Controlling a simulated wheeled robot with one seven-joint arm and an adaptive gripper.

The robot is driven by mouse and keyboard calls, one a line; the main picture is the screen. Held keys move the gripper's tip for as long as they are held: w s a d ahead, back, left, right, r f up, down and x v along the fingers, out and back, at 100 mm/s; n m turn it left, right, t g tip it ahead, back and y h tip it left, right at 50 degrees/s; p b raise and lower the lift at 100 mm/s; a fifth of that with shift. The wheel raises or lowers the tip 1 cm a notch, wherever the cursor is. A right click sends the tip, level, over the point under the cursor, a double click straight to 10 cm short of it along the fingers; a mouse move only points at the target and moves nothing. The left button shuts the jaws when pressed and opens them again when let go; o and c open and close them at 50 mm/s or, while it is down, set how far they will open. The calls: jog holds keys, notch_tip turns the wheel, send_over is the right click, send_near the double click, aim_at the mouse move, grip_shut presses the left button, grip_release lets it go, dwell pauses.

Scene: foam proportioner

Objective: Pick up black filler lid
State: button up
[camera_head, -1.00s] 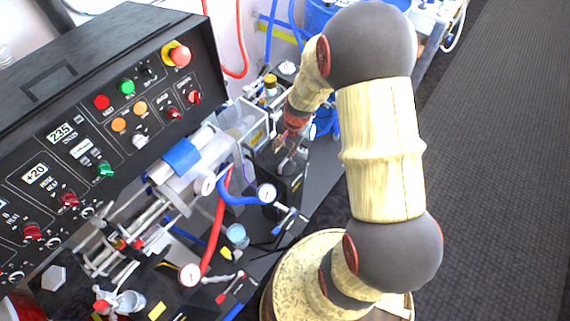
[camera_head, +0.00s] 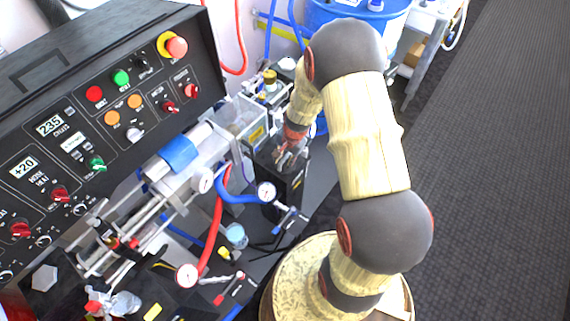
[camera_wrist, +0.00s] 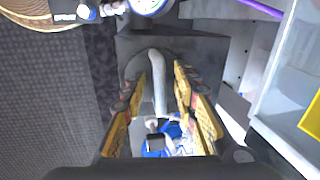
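My gripper (camera_head: 285,156) is over the top of a dark box-shaped tank (camera_head: 282,184) in the head view. In the wrist view my gripper (camera_wrist: 159,75) is open, its two yellow-padded fingers apart. A grey curved bar or tube (camera_wrist: 158,88) shows between the fingers, with a visible gap on each side. I cannot clearly pick out the black filler lid; dark surfaces blend together, and my gripper and wrist hide part of the tank top in the head view.
The black control panel (camera_head: 110,110) fills the left. A blue drum (camera_head: 350,12) stands behind. Open floor (camera_head: 490,170) lies right.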

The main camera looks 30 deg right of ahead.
jog(key=shift+c, duration=0.8)
grip_shut()
jog(key=shift+r, duration=0.15)
